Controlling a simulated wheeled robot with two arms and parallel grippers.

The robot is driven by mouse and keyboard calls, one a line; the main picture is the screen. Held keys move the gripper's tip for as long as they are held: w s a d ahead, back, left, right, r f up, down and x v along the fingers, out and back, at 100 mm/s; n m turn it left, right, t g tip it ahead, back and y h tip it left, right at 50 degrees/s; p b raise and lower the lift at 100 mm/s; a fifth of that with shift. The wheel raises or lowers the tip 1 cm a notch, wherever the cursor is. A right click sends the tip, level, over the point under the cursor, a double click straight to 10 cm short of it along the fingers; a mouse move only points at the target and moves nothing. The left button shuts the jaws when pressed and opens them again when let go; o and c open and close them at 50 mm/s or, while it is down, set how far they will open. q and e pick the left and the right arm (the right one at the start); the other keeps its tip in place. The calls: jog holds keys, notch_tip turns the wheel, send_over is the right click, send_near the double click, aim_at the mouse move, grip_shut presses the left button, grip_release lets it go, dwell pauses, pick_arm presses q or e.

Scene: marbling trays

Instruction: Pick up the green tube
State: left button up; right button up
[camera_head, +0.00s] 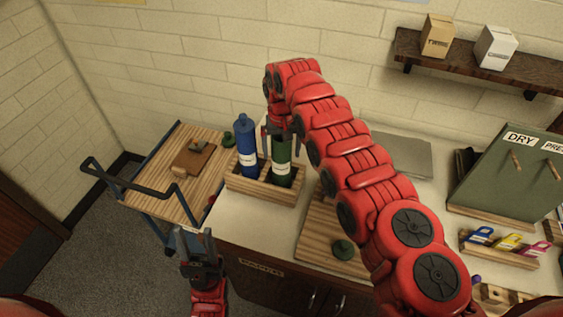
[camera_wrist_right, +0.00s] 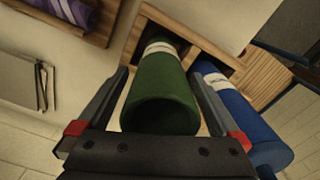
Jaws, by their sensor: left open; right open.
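The green tube (camera_head: 282,172) stands upright in a compartment of the wooden rack (camera_head: 262,194) on the counter, with a white label band and its upper end uncapped. It also shows in the right wrist view (camera_wrist_right: 162,92), its open dark mouth facing the camera. My right gripper (camera_head: 280,143) is above the rack at the tube's upper end. In the right wrist view its two fingers (camera_wrist_right: 162,100) are open, one on each side of the tube; I cannot tell whether they touch it. My left gripper (camera_head: 196,242) is open and empty, left of the counter's front edge.
A capped blue tube (camera_head: 246,142) stands in the rack just left of the green one. A cart (camera_head: 168,198) stands left, a drying board (camera_head: 510,178) right. My right arm crosses over the counter.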

grip_shut()
dwell(0.4)
jog(key=shift+r, duration=0.15)
